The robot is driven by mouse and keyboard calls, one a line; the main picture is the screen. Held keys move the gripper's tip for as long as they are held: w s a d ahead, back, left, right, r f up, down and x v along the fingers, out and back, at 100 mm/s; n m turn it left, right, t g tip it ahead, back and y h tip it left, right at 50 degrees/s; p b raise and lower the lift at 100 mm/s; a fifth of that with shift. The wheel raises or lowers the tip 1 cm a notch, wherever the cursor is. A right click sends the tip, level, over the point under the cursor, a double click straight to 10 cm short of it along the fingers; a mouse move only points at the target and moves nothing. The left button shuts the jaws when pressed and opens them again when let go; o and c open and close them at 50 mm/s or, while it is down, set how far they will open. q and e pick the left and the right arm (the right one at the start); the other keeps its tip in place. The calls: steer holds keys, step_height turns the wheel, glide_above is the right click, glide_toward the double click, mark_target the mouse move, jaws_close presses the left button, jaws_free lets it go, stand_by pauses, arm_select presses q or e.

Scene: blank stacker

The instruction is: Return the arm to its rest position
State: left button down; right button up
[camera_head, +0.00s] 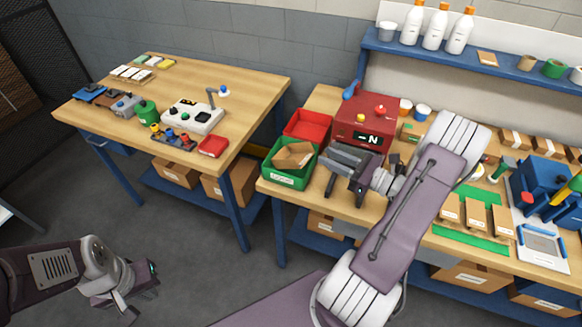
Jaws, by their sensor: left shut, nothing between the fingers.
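My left gripper (143,283) is at the lower left, above the grey floor and in front of the left table. It is shut and empty. My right gripper (333,168) is at the arm's far end, pointing left, beside the green bin (284,181) and in front of the red box (364,128). I cannot tell how far its fingers are apart, or whether it touches the bin.
The left table (240,85) holds a control box (192,117) and small parts. A red bin (306,125) and cardboard piece (293,155) are near the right gripper. Brown boxes (475,217) and a blue machine (545,185) stand right. Bottles (435,28) line the shelf. Floor between tables is clear.

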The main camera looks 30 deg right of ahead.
steer(key=w+a+r+n+g+y, duration=0.2)
steer(key=w+a+r+n+y, duration=0.15)
steer(key=a, duration=0.45)
steer(key=s+a+n+g+y, duration=0.1)
steer(key=s+a+n+g, duration=0.4)
steer(key=a, duration=0.5)
steer(key=s+a+n+g+y, duration=0.2)
steer(key=a+n+g, duration=0.45)
steer(key=a, duration=0.35)
steer(key=s+f+n+g+h, duration=0.3)
steer(key=s+f+n+h, duration=0.15)
steer(key=s, duration=0.25)
steer(key=s+f+n+g+h, duration=0.2)
steer(key=s+f+n+h, duration=0.1)
steer(key=s+n+h, duration=0.25)
steer(key=w+d+f+n+t+h, duration=0.3)
steer(key=w+d+n+t+h, duration=0.1)
steer(key=d, duration=0.5)
steer(key=shift+w+d+n+h, duration=0.35)
steer(key=shift+w+n, duration=0.25)
steer(key=shift+w, duration=0.2)
